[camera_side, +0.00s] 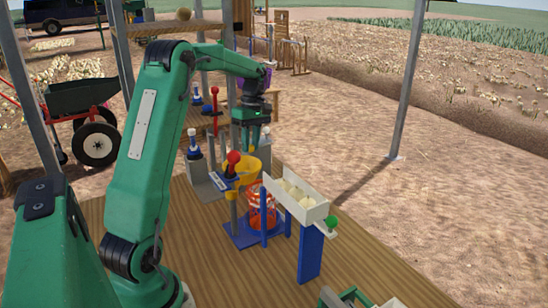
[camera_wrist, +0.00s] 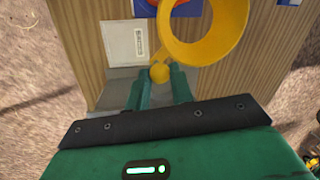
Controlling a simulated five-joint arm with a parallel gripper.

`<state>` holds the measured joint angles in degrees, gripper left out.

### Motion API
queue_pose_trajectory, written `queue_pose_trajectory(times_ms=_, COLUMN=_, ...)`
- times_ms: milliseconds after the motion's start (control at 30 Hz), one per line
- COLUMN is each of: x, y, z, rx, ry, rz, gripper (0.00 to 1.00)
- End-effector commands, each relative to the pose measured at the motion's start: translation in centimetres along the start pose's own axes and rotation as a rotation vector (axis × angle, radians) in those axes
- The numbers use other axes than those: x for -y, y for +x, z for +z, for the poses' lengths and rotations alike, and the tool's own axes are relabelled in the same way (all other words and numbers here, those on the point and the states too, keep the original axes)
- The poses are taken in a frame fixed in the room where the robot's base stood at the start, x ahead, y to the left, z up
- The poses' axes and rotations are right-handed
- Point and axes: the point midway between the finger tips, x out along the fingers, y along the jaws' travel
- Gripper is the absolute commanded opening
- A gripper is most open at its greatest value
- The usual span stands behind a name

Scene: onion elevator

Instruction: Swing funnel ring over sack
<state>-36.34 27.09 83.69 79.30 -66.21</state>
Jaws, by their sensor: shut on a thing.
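The yellow funnel ring (camera_wrist: 240,32) fills the upper middle of the wrist view, with a round yellow knob (camera_wrist: 160,73) on its near side. My gripper (camera_wrist: 160,88) is shut on that knob, its green fingers on either side. In the side view, the ring (camera_side: 252,172) is below my gripper (camera_side: 251,146), which hides part of it. The orange-red sack (camera_side: 263,210) stands upright in a blue stand (camera_side: 243,236), lower and to the right of the ring.
A white trough (camera_side: 310,212) with several pale onions stands on a blue post (camera_side: 310,255) right of the sack. A red-knobbed lever (camera_side: 233,158) is close to the left of the ring. Grey stands with blue-and-white knobs are behind. The wooden table (camera_side: 205,262) is clear in front.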

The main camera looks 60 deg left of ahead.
Motion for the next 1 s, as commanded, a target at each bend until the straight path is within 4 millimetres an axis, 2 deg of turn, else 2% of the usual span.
queue_pose_trajectory(times_ms=167, x=0.1, y=0.0, z=0.0, rx=0.001, ry=-0.001, rz=-0.003, gripper=0.0)
queue_pose_trajectory(times_ms=200, x=0.1, y=0.0, z=0.0, rx=0.001, ry=-0.001, rz=-0.003, gripper=0.29)
queue_pose_trajectory(times_ms=300, x=0.1, y=0.0, z=0.0, rx=0.001, ry=-0.002, rz=-0.003, gripper=0.44)
queue_pose_trajectory(times_ms=733, x=0.0, y=-0.5, z=0.0, rx=0.0, ry=-0.002, rz=0.0, gripper=0.44)
queue_pose_trajectory(times_ms=1000, x=0.0, y=-3.0, z=0.0, rx=-0.001, ry=-0.002, rz=0.002, gripper=0.44)
